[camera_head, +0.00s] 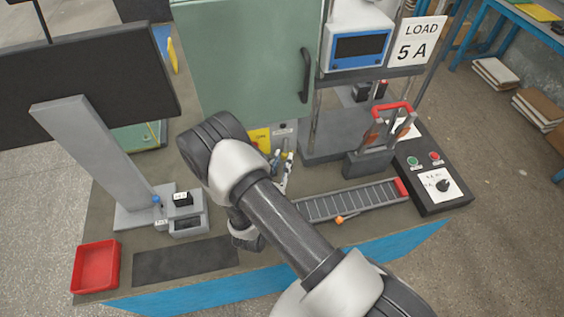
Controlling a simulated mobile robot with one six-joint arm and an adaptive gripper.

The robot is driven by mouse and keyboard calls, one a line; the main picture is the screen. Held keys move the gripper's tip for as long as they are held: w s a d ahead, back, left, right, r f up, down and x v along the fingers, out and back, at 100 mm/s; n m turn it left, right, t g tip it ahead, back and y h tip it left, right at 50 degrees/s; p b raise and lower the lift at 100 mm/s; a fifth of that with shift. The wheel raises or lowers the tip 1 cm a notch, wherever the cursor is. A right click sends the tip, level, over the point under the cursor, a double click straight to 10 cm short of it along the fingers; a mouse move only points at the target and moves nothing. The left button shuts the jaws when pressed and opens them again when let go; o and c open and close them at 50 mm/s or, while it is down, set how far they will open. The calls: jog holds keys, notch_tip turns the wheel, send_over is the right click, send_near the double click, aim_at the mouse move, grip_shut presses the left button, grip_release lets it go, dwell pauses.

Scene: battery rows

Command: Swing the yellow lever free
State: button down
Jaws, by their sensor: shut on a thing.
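My arm crosses the middle of the view, and its links cover much of my wrist. The small grey and white finger parts of my gripper (282,167) show just right of the arm, low in front of the green cabinet (245,65). A small yellow piece (284,155) shows at the fingertips; it looks like the yellow lever, and my gripper is shut on it. Most of the lever is hidden, so I cannot tell its angle. The cabinet door has a dark handle (306,75) and appears closed.
A yellow sign (259,139) is beside the fingers. A grey roller track (350,202) with an orange knob (340,220) lies to the right, near a black control box (432,170). A monitor (85,85) and red tray (96,267) stand left.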

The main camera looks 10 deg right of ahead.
jog(key=shift+d+f+n+t+b, duration=0.2)
jog(key=shift+d+n+t+b, duration=0.45)
jog(key=shift+n+b, duration=0.5)
jog(key=c, duration=1.4)
grip_release()
jog(key=v, duration=1.2)
jog(key=shift+a+f, duration=0.15)
jog(key=shift+f, duration=0.05)
